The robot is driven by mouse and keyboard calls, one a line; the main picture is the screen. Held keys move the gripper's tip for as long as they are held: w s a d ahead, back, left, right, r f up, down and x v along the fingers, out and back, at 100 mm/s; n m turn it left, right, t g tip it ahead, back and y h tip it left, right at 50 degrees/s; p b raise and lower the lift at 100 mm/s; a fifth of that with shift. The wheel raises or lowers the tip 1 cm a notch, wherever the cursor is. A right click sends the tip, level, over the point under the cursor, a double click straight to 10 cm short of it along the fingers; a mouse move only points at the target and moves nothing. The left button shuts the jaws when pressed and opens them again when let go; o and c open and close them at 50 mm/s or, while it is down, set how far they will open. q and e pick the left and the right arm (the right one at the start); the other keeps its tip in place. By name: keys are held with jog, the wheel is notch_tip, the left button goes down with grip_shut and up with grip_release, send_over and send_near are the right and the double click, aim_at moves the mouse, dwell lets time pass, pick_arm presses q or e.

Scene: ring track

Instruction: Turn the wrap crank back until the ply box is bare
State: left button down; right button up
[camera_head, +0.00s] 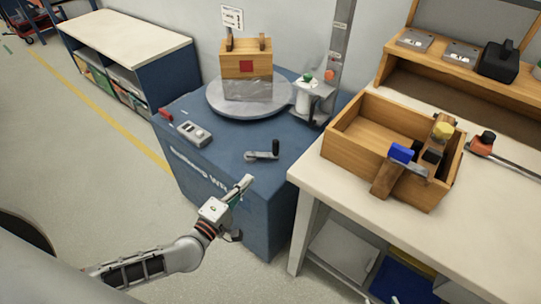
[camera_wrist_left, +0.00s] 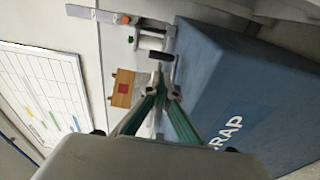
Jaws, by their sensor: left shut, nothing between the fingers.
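The ply box (camera_head: 246,65) stands on a round grey turntable (camera_head: 222,103) on top of the blue wrap machine (camera_head: 225,165). The wrap crank (camera_head: 262,155), a grey arm with a black upright knob, sits on the machine's near top edge. My left gripper (camera_head: 246,182) is shut and empty, in front of the machine's front face and below the crank. In the left wrist view, the ply box (camera_wrist_left: 123,88) shows left of my fingertips (camera_wrist_left: 159,72), and the crank's black knob (camera_wrist_left: 161,56) just above them.
A grey control box (camera_head: 194,134) lies left of the crank. A film post (camera_head: 329,75) stands behind right. A workbench (camera_head: 480,205) with an open wooden crate (camera_head: 350,150) is close on the right. A low shelf (camera_head: 135,40) stands back left; floor at left is clear.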

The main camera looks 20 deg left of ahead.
aim_at(273, 149)
pick_arm(q)
jog(key=b+x, duration=0.1)
jog(key=x, duration=1)
jog(key=shift+w+d+f, duration=0.1)
jog(key=shift+w+d, duration=0.05)
jog(key=shift+w, duration=0.25)
jog(key=shift+w+d, duration=0.1)
jog(key=shift+w, duration=0.5)
jog(key=shift+w+d+r, duration=0.1)
jog(key=shift+r, duration=0.15)
jog(key=shift+w+n+y, duration=0.1)
jog(key=shift+n+y, duration=0.2)
jog(key=shift+y, duration=0.1)
jog(key=shift+f, duration=0.1)
jog(key=shift+w+n+y+p, duration=0.15)
jog(key=shift+n+y+p, duration=0.15)
jog(key=shift+y+p, duration=0.2)
